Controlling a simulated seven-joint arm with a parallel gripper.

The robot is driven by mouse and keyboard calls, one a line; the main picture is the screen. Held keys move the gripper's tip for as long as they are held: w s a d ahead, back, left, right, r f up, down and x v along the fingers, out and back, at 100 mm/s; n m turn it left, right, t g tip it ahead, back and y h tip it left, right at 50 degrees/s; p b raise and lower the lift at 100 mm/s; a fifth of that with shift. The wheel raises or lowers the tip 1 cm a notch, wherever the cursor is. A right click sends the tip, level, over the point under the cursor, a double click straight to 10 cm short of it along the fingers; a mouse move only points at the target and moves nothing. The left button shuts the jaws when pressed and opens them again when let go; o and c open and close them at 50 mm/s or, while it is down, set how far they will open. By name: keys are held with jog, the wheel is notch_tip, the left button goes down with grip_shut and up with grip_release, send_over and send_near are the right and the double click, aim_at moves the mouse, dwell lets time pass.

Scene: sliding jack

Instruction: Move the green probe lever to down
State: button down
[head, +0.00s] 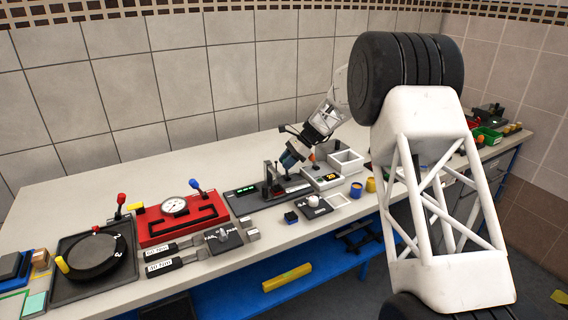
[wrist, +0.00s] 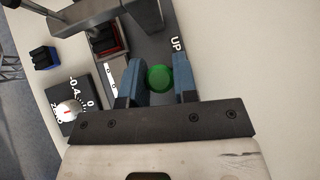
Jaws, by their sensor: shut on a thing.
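The green probe lever's round knob (wrist: 159,79) shows in the wrist view between the two blue fingers of my gripper (wrist: 160,92). The fingers are shut on it. The word UP is printed on the dark panel (wrist: 171,22) beside the knob. In the head view my gripper (head: 289,161) reaches down at the right part of the long dark panel (head: 240,205), which has a small green readout (head: 246,189). The knob is hidden behind the fingers there. A dark upright frame with a red part (head: 276,189) stands just left of my gripper.
A dial box with a white knob (head: 312,201) and a small dark blue block (head: 291,217) sit in front. A white tray (head: 346,161) stands close on the right. A red gauge board (head: 180,217) lies left. Bare bench lies behind the panel.

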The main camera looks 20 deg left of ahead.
jog(key=c, duration=0.9)
grip_release()
jog(key=v, duration=0.8)
jog(key=shift+f, duration=0.1)
